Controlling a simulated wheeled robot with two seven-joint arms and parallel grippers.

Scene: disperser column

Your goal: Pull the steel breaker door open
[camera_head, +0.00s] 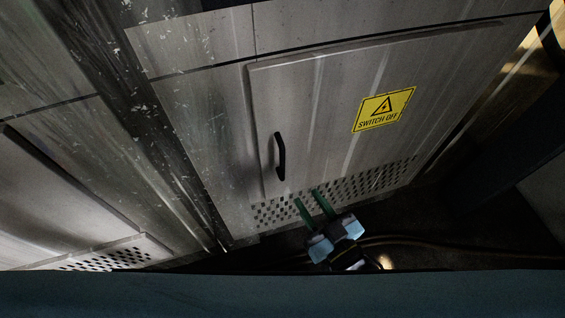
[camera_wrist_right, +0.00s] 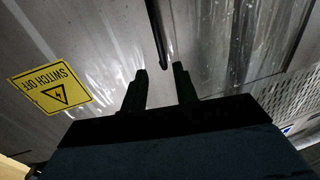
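The steel breaker door (camera_head: 330,110) is a scratched grey panel that looks closed in its frame in the head view. It bears a yellow "SWITCH OFF" sign (camera_head: 384,109), also seen in the right wrist view (camera_wrist_right: 51,88). A black vertical bar handle (camera_head: 280,157) sits near the door's left edge. My right gripper (camera_head: 314,204) is below and right of the handle, its two green fingers apart and empty. In the right wrist view, the handle (camera_wrist_right: 157,35) lies beyond the gap between the fingertips (camera_wrist_right: 160,76), not touching them. My left gripper is not in view.
Perforated vent holes (camera_head: 365,183) run along the bottom of the door. Another steel cabinet (camera_head: 60,210) stands at the left, past a worn dark post (camera_head: 140,120). Cables (camera_head: 420,240) lie on the dark floor. A blue-grey band crosses the bottom of the head view.

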